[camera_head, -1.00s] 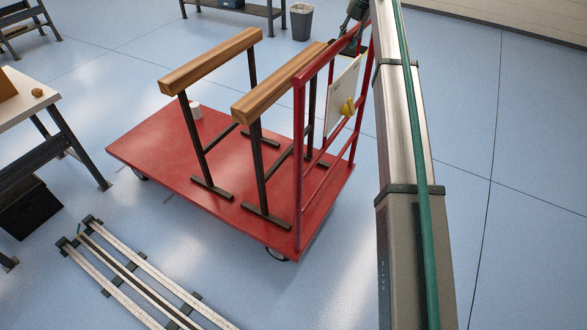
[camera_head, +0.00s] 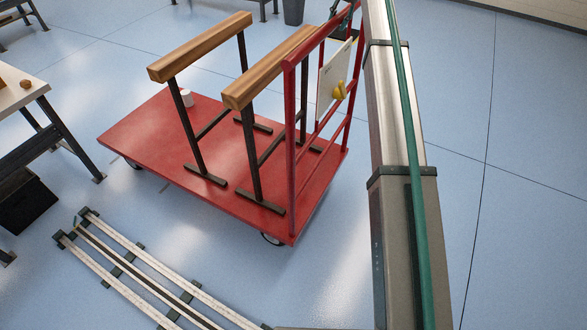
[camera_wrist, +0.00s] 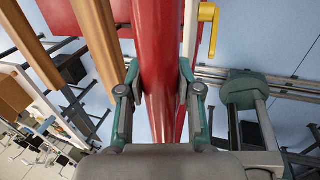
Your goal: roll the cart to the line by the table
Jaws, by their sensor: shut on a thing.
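The red flatbed cart (camera_head: 150,140) stands on the blue floor in the middle of the head view, with a red tubular push frame at its right end. My gripper (camera_wrist: 160,92) is shut on the red top bar of that frame, one finger on each side in the wrist view. In the head view my gripper is largely hidden at the top behind the frame and arm. The table (camera_head: 14,92), white-topped with dark legs, stands at the left, close to the cart's far-left corner. Short pale marks show on the floor by the cart's left edge; I cannot tell whether they are the line.
A white board with a yellow handle (camera_head: 339,90) hangs on the frame. Floor rails (camera_head: 150,280) lie in front. A grey bin (camera_head: 293,12) stands behind. Right floor is clear.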

